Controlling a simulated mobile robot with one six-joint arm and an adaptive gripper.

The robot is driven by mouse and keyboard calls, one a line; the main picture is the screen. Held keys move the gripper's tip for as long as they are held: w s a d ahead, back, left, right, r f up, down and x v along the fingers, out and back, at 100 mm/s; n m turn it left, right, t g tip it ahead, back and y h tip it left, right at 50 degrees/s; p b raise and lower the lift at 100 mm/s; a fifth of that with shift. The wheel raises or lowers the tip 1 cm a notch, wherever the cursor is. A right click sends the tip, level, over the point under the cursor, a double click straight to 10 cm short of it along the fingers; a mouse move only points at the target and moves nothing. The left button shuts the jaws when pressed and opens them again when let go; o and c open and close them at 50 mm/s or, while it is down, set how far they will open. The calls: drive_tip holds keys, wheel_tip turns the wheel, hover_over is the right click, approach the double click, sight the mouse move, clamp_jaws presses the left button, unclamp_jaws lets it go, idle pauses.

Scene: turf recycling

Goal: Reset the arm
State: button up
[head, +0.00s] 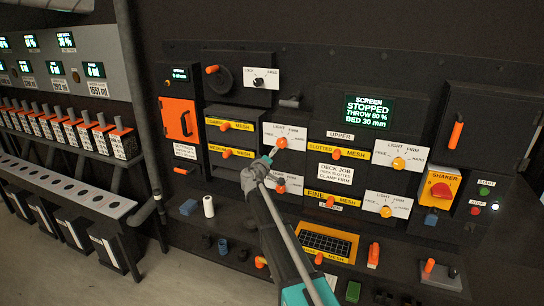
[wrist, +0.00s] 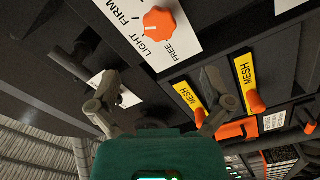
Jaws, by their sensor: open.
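My gripper (head: 263,167) is extended in front of the panel, near the orange knob (head: 282,142) of a white LIGHT/FIRM dial plate. In the wrist view my gripper (wrist: 160,76) has its two grey fingers spread apart, with nothing between them. The orange knob (wrist: 160,23) shows beyond the fingertips at the top of that view, apart from them. My arm crosses the lower middle of the head view and hides part of the panel behind it.
Around my gripper are a lower dial (head: 281,185), yellow mesh drawer labels (head: 338,153) and more dials. A screen (head: 369,111) reads STOPPED. A shaker switch (head: 441,190) sits at right. A ledge below holds small items, including a white cylinder (head: 208,206). Floor is clear at lower left.

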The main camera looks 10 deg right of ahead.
drive_tip(key=s+d+f+m+g, duration=0.3)
drive_tip(key=s+d+f+g, duration=0.25)
drive_tip(key=s, duration=0.55)
drive_tip(key=s+d+f+m+g, duration=0.35)
drive_tip(key=s+d+f, duration=0.3)
drive_tip(key=s, duration=0.45)
drive_tip(key=s+a+f+g+y, duration=0.2)
drive_tip(key=s, duration=0.5)
drive_tip(key=s+a+f+g+y, duration=0.1)
drive_tip(key=s+f+g+y, duration=0.1)
drive_tip(key=s, duration=0.5)
drive_tip(key=s+a+f+g+y, duration=0.2)
drive_tip(key=s+y, duration=0.2)
drive_tip(key=s, duration=0.3)
drive_tip(key=shift+s+a+f+g, duration=0.3)
drive_tip(key=shift+s+g, duration=0.05)
drive_tip(key=shift+g, duration=0.05)
